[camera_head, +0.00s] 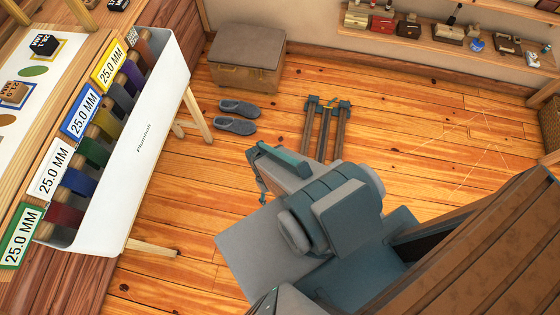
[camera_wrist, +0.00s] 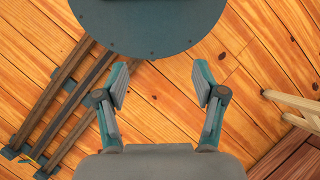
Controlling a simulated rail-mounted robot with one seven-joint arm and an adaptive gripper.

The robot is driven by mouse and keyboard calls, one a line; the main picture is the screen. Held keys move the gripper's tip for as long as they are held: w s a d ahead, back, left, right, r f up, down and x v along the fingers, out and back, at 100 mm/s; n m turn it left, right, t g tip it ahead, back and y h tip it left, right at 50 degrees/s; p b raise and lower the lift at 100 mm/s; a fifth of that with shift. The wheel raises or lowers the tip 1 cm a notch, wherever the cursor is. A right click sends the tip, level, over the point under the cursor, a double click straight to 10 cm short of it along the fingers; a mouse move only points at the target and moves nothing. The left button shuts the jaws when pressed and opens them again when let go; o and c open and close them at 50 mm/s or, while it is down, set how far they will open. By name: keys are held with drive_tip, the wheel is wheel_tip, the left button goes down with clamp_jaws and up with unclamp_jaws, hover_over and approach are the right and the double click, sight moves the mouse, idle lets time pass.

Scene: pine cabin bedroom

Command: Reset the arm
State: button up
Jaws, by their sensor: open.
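My gripper (camera_wrist: 159,88) shows in the wrist view with its two teal and grey fingers spread wide apart. Nothing is between them, and the wooden floor shows through the gap. In the head view my arm is folded over the floor at the centre right, with part of the gripper (camera_head: 262,178) showing at its left end.
A white bin (camera_head: 150,135) with coloured rolls and 25.0 MM labels stands on the left beside a table. Grey slippers (camera_head: 235,126) and a storage bench (camera_head: 246,58) are on the floor behind. A shelf (camera_head: 400,45) with small items runs along the back wall. Open floor lies between.

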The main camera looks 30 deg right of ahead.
drive_tip(key=s, duration=0.1)
drive_tip(key=s+d, duration=0.1)
drive_tip(key=s, duration=0.1)
drive_tip(key=shift+g+h, duration=0.3)
drive_tip(key=shift+h, duration=0.1)
